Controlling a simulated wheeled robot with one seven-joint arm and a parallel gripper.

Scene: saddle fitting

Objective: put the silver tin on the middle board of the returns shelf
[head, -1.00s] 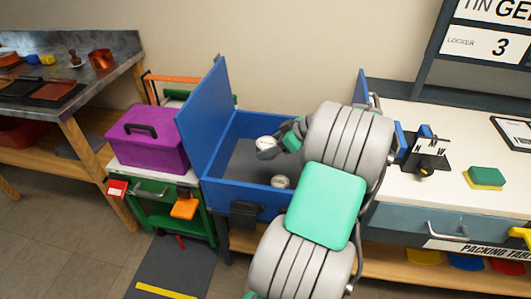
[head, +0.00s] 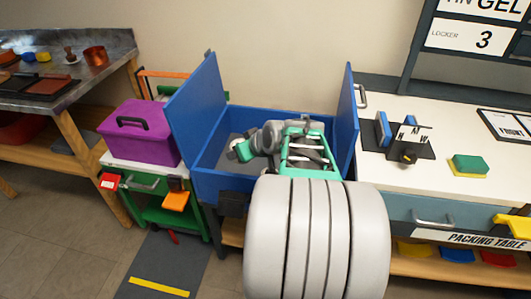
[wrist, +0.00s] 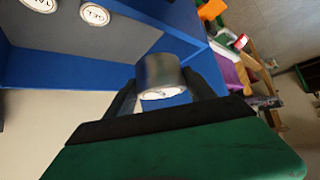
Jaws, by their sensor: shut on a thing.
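My gripper (wrist: 160,84) is shut on a silver tin (wrist: 158,70) in the wrist view. The tin is a short shiny cylinder with a pale printed end, held between the dark fingers. In the head view my arm reaches over the blue box (head: 208,186), and its green wrist part (head: 243,150) shows inside the box's outline. The held tin cannot be made out there. Two more pale-topped tins, one of them a tin (wrist: 95,14) and the other a tin (wrist: 40,4), rest on the grey floor of the box. I cannot identify the returns shelf in either view.
The box has upright blue panels at left (head: 196,112) and right (head: 347,120). A purple case (head: 137,133) sits on a green-framed stand to the left. The white packing table (head: 400,178) at right carries a dark bracket (head: 405,148) and a green-yellow block (head: 469,165).

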